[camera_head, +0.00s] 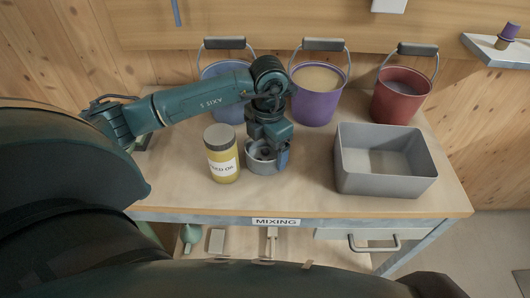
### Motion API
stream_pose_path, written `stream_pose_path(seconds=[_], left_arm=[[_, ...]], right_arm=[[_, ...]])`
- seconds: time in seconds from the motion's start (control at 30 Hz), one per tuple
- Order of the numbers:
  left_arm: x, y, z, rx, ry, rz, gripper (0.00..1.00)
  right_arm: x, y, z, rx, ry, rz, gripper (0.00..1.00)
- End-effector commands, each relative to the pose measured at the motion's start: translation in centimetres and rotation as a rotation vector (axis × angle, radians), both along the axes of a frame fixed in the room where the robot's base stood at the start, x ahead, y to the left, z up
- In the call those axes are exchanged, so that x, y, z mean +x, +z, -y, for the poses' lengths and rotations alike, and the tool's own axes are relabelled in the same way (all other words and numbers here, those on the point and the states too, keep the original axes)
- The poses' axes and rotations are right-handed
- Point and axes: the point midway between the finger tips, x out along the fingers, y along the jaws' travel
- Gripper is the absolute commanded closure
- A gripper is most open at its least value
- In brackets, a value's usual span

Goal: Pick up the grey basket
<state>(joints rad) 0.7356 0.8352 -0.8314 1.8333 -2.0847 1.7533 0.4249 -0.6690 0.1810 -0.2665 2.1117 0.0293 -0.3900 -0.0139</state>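The grey basket (372,188) is an open rectangular bin standing upright on the right part of the workbench, and it looks empty. My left gripper (268,151) points down at a small round grey metal container (262,168) to the left of the basket. One finger shows near that container's right side. The gripper overlaps the container's rim, and I cannot tell whether it grips it. A clear gap separates the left gripper from the basket. My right gripper is not in view.
A dark-lidded yellow jar (222,155) stands close left of the round container. A blue bucket (224,72), a purple bucket (318,92) and a red bucket (400,95) stand along the back. The wooden bench top (310,198) is bare at the front middle.

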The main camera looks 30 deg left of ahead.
Motion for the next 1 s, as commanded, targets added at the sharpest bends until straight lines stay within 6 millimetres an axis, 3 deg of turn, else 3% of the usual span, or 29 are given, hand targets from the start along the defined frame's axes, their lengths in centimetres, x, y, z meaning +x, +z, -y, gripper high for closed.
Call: stream_pose_path(seconds=[0.37, 0.6, 1.0], left_arm=[[0.0, 0.1, 0.0, 0.000, 0.000, 0.001, 0.52], [0.1, 0.5, 0.0, 0.000, 0.000, 0.003, 0.53], [0.1, 7.8, 0.0, 0.000, 0.001, 0.007, 0.53]], right_arm=[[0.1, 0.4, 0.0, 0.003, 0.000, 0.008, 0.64], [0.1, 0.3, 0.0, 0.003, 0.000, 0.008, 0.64], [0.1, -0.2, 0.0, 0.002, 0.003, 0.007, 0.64]])
